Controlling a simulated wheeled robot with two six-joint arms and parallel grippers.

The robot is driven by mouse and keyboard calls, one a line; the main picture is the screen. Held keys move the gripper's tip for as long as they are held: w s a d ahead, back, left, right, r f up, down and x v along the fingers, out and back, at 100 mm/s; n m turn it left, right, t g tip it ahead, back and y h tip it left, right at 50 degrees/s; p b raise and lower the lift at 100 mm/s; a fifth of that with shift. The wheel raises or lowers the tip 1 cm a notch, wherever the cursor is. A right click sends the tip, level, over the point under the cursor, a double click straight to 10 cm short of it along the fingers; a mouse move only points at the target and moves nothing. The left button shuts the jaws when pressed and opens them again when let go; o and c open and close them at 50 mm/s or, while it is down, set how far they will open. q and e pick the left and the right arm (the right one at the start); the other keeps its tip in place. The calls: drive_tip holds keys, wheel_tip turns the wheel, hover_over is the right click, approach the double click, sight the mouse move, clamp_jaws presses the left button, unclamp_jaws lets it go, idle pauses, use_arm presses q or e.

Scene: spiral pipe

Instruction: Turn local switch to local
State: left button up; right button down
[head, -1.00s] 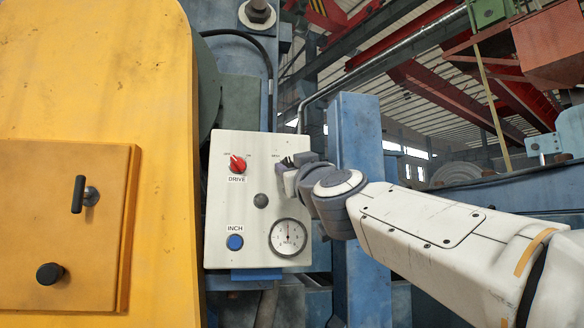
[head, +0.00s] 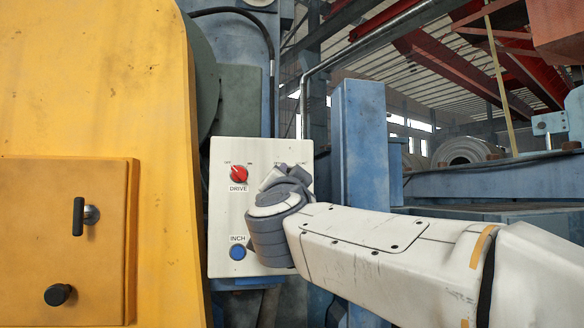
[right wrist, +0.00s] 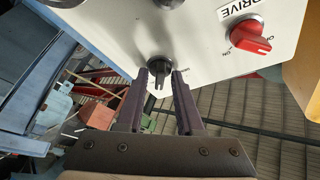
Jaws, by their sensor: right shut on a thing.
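The white control panel (head: 222,205) stands upright right of the yellow machine housing. A black knob (right wrist: 157,66), which looks like the local switch, is near the panel edge in the right wrist view. My right gripper (right wrist: 161,77) is shut on this knob, with one dark finger on each side. In the head view my right wrist hides the knob and most of the panel's right half. Small labels show above it but are too small to read, and I cannot tell its setting. My left gripper is not in view.
A red DRIVE switch (head: 238,174) and a blue INCH button (head: 237,252) are on the panel's left side. A yellow housing (head: 90,90) with a handled door (head: 65,180) fills the left. A blue post (head: 362,180) rises just right of the panel.

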drive_tip(key=shift+m+h+p, duration=0.3)
drive_tip(key=shift+m, duration=0.5)
drive_tip(key=shift+m+g, duration=0.3)
drive_tip(key=c, duration=0.9)
unclamp_jaws()
drive_tip(key=b+v, duration=0.5)
drive_tip(key=v, duration=0.5)
drive_tip(key=shift+s, duration=0.25)
